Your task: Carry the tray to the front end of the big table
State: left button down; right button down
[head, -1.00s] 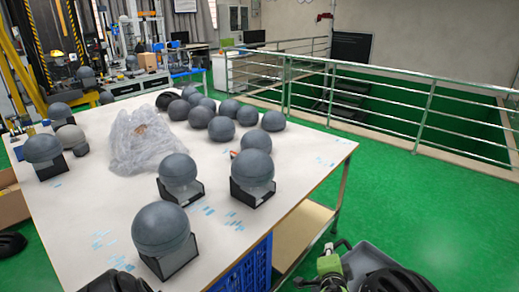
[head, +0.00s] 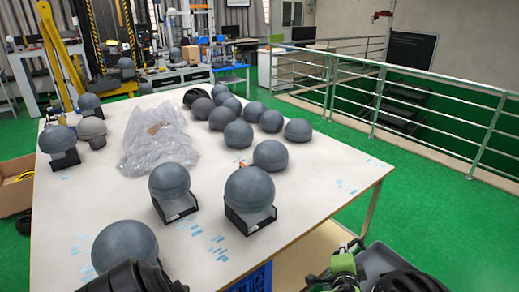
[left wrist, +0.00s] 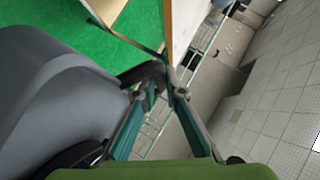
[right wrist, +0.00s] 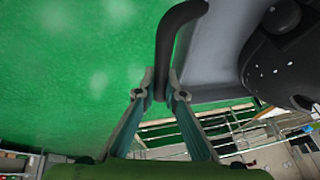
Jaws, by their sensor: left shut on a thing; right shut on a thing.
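The grey tray (head: 378,259) is at the lower right of the head view, beside the right edge of the big table (head: 325,205). My left gripper (head: 343,266) is at the tray's left side. In the left wrist view the gripper (left wrist: 163,88) is shut on a black handle, with the grey tray wall (left wrist: 55,95) beside it. In the right wrist view my right gripper (right wrist: 160,96) is shut on the tray's curved black handle (right wrist: 168,45). A dark rounded thing (right wrist: 295,50) shows at the tray. Most of the tray is cut off by the head view.
Several grey balls (head: 250,188), some in black holders, stand on the table around a crumpled clear plastic sheet (head: 158,138). A blue crate (head: 255,280) shows under the table. A metal railing (head: 430,110) runs at the right. Green floor between table and railing is clear.

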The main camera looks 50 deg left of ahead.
aim_at(331, 174)
jog(key=i, duration=1.35)
jog(key=i+u, duration=0.1)
jog(key=i, duration=1.3)
jog(key=i+l+u, duration=0.1)
jog(key=i+u, duration=0.25)
jog(key=i, duration=0.55)
jog(key=i+u, duration=0.15)
jog(key=u, duration=0.25)
jog(key=i+u, duration=0.1)
jog(key=u, duration=2.25)
